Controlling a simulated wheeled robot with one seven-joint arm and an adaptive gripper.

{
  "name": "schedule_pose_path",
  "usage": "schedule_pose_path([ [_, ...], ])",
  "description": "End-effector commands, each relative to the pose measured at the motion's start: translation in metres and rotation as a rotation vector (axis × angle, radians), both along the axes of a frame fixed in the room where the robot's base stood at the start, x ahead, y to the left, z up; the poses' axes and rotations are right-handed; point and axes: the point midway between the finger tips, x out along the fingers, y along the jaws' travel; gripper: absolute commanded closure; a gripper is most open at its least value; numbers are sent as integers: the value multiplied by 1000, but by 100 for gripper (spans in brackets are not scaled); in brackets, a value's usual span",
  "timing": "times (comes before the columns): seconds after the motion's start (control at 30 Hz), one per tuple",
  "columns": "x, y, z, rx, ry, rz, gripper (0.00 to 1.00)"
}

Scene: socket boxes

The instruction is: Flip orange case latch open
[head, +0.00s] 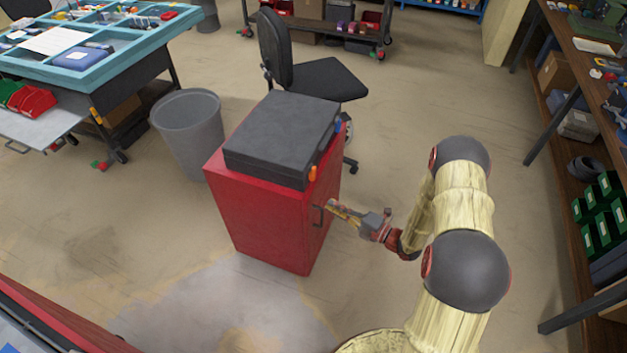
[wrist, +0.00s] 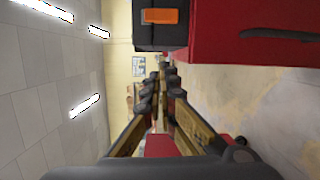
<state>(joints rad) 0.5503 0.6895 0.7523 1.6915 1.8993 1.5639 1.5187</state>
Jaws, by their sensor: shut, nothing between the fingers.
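The dark grey case (head: 280,135) lies with its lid down on the red cabinet. Its orange latch (head: 312,173) is on the case's right side, near the front corner. The orange latch also shows at the top of the wrist view (wrist: 160,16), apparently flat against the case; I cannot tell whether it is fastened. My gripper (head: 332,205) is shut and empty beside the cabinet's right face, lower than the latch and apart from it. In the wrist view the closed fingertips (wrist: 167,70) are seen end-on, with the latch off to their upper side.
The red cabinet (head: 250,220) has a dark handle (head: 318,214) close to my fingertips. A blue latch (head: 338,127) is farther back on the case. A grey bin (head: 190,130) stands left of the cabinet and a black chair (head: 315,78) behind it.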

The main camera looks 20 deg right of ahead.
Motion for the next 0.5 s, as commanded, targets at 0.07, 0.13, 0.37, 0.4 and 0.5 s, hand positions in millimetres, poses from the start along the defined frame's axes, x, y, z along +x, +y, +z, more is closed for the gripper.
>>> schedule_pose_path([
  [0.07,0,0,2,32,19,2,100],
  [0.13,0,0,2,47,31,3,100],
  [0.37,0,1,2,51,36,4,100],
  [0.4,0,1,2,51,36,5,100],
  [0.5,0,2,2,50,35,5,100],
])
